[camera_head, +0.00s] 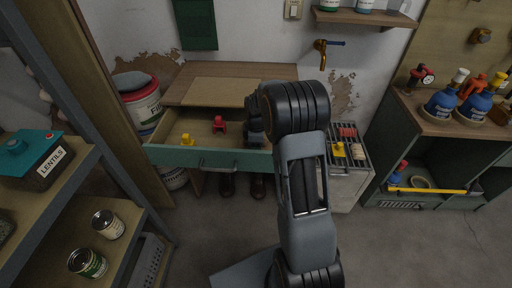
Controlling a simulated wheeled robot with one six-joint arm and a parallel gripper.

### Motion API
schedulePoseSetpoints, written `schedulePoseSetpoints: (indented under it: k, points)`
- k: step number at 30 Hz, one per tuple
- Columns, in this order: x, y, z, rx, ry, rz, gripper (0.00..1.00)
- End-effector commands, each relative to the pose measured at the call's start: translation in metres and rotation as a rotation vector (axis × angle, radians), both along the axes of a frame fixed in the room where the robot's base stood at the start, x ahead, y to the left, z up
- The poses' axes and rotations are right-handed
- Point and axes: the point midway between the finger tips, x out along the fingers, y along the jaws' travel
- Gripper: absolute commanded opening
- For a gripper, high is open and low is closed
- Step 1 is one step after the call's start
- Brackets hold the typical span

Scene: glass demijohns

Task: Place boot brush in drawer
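The open drawer (209,158) has a green front and pulls out from under a wooden top at the centre left. A small yellow item (187,140) and a small red item (219,124) are in it. My gripper (255,133) is over the drawer's right part. My own arm hides much of it, so I cannot tell whether it is open or holds anything. I cannot make out a boot brush for certain. A red item (347,131), a yellow item (338,150) and a beige item (357,153) lie on a rack at the right, too small to identify.
Dark boots (227,184) stand under the drawer. A wooden cabinet (459,128) with blue bottles stands at the right, its lower compartment open. A shelf (70,240) with tins stands at the left. A brass tap (323,49) is on the wall. The floor at the lower right is clear.

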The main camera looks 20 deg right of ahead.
Motion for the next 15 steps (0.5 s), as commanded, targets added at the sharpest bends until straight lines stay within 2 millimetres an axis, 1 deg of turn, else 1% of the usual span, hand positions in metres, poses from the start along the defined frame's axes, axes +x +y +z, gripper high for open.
schedulePoseSetpoints:
  k: [5, 9, 10, 15]
  points:
    - [0.0, -0.0002, 0.0017, 0.0, 0.0, -0.001, 0.31]
    - [0.0001, 0.0003, -0.0023, 0.0, 0.0, 0.001, 0.31]
    - [0.0, 0.0004, -0.0019, 0.0, 0.0, 0.001, 0.55]
    - [0.0, 0.0005, -0.0014, 0.0, 0.0, 0.001, 0.71]
